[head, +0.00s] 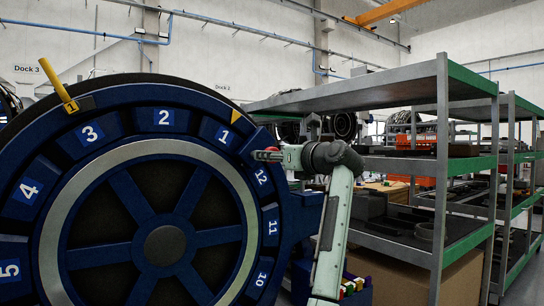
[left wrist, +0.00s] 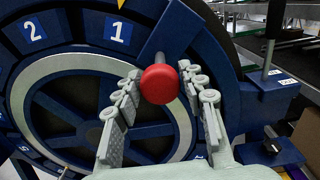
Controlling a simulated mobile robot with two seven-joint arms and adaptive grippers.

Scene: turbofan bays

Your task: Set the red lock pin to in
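The red lock pin (left wrist: 160,84) shows its round red knob in the left wrist view, with a short grey shaft behind it leading to a blue arm at the wheel's rim. My left gripper (left wrist: 160,74) is open, with one finger on each side of the knob and gaps visible between them. In the head view my left gripper (head: 268,155) is at the right rim of the big blue numbered wheel (head: 227,238), near label 12. A bit of red shows there at the fingertips; the rest of the pin is hidden. My right gripper is in neither view.
A yellow handle (head: 57,82) marked 1 stands at the wheel's upper left. A yellow pointer (head: 236,116) sits above label 1. Metal shelves (head: 442,180) stand close on the right. A black-handled lever (left wrist: 273,25) rises right of the gripper.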

